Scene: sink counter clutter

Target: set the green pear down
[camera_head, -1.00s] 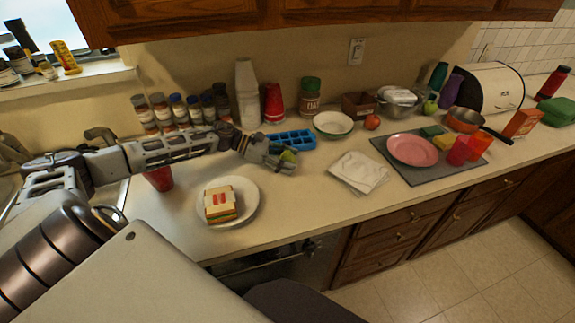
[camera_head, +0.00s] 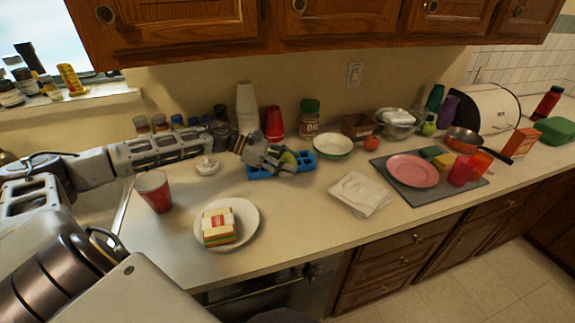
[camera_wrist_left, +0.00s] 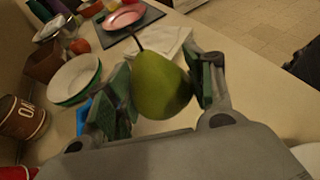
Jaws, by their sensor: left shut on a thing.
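The green pear (camera_wrist_left: 160,86) is between the two finger pads of my left gripper (camera_wrist_left: 160,90), its stem pointing up and left in the wrist view. In the head view my left gripper (camera_head: 290,161) is shut on the pear (camera_head: 289,157), which is mostly hidden by the fingers. The gripper appears in front of the blue ice tray (camera_head: 260,173); its exact height above the counter is hard to tell. My right gripper does not show.
A green-rimmed bowl (camera_head: 332,153) stands right of the gripper, with napkins (camera_head: 360,194) in front. A sandwich plate (camera_head: 249,236), red cup (camera_head: 154,193) and small white item (camera_head: 207,165) are to the left. Counter (camera_head: 295,215) between plate and napkins is clear.

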